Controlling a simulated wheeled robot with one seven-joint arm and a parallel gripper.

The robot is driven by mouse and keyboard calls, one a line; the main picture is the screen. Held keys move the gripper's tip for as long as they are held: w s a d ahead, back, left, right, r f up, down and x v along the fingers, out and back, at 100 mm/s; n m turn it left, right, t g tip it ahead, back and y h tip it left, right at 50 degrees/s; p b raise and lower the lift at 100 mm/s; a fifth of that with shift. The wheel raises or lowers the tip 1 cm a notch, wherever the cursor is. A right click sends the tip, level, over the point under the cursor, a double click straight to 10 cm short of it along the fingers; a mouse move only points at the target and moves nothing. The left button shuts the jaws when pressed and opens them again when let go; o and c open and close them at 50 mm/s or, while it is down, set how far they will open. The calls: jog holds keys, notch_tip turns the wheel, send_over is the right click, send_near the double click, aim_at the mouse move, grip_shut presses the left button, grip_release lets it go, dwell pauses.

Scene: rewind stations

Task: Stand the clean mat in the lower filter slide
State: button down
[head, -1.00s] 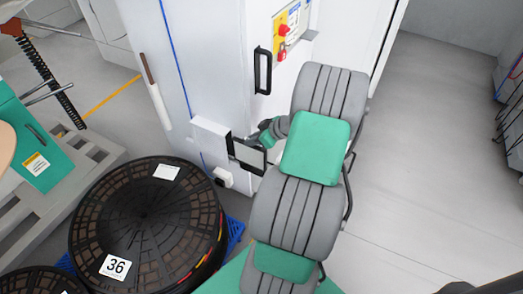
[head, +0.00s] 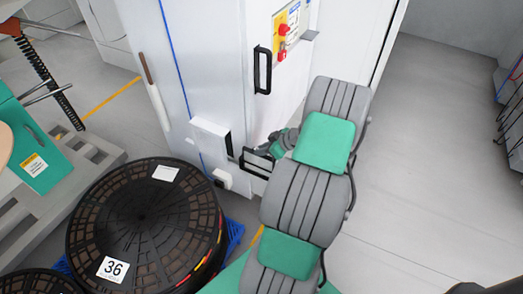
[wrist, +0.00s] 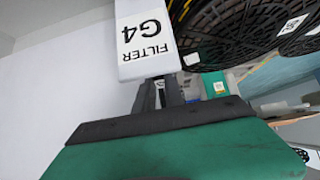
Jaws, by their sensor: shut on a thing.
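My gripper (head: 280,142) is beside the white cabinet, low down, below the black door handle. I cannot make out the lower slide separately.
A large dark reel (head: 145,215) marked 36 stands left of the arm on a blue pallet. A white socket box (head: 222,178) sits low on the cabinet. The black handle (head: 262,70) sticks out above.

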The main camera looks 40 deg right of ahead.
jog(key=c, duration=1.4)
grip_release()
jog(key=shift+r+p, duration=0.2)
jog(key=shift+p, duration=0.1)
jog(key=p+v, duration=0.1)
jog(key=v, duration=1.1)
jog(key=w+a+r+g, duration=0.2)
jog(key=w+a+r, duration=0.1)
jog(key=a, duration=0.6)
jog(key=w+a+r+g, duration=0.2)
jog(key=w+a+r, duration=0.1)
jog(key=a, duration=0.6)
jog(key=s+a+r+m+g+h, duration=0.1)
jog(key=s+a, duration=0.3)
jog(key=a, duration=0.4)
jog(key=s+a+r+m+g+h, duration=0.1)
jog(key=s+a+r+m+h, duration=0.1)
jog(key=a, duration=0.6)
jog(key=s+r+m, duration=0.1)
jog(key=s+r, duration=0.1)
jog(key=s, duration=0.1)
jog(key=shift+s+r, duration=0.2)
jog(key=shift+s, duration=0.05)
